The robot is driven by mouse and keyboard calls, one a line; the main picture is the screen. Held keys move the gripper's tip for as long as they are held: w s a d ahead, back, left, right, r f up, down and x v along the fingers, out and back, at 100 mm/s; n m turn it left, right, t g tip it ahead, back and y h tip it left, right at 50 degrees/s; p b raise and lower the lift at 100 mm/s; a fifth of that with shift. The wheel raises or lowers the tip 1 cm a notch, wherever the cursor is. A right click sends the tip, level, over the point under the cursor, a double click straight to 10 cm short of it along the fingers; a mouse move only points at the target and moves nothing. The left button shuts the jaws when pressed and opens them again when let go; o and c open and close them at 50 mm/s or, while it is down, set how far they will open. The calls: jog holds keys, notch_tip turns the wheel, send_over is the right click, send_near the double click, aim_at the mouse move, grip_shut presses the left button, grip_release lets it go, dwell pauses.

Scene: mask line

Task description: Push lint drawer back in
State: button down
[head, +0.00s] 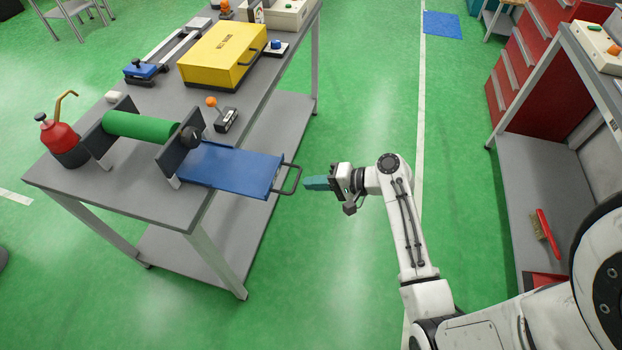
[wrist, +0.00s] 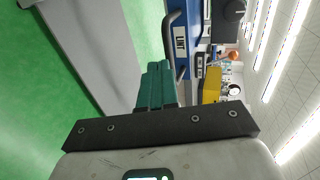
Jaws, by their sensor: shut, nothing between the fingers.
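The blue lint drawer (head: 230,168) is out to the right from under the dark end plates of the bench machine, overhanging the table edge. Its dark loop handle (head: 290,180) points toward my gripper. In the wrist view the drawer's blue front (wrist: 196,14) carries a white "LINT" label, and the handle (wrist: 173,50) shows beside my fingers. My gripper (head: 309,183) has teal fingers, shut and empty, just right of the handle; the fingers also show in the wrist view (wrist: 157,68). I cannot tell whether they touch the handle.
The grey table (head: 125,190) holds a green roller (head: 142,125), a red oil can (head: 60,136), an orange-knobbed lever box (head: 227,118) and a yellow case (head: 222,52). Green floor is clear between this table and the right-hand bench (head: 530,180), which has a red-handled brush (head: 546,232) on its shelf.

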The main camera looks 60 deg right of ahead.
jog(key=shift+w+a, duration=0.15)
jog(key=shift+w, duration=0.3)
jog(key=b, duration=0.2)
send_near(226, 167)
jog(key=x, duration=0.4)
jog(key=shift+w+a+f, duration=0.1)
jog(key=shift+w+f, duration=0.15)
jog(key=shift+f, duration=0.2)
jog(key=shift+w+a+r, duration=0.15)
jog(key=shift+w, duration=0.25)
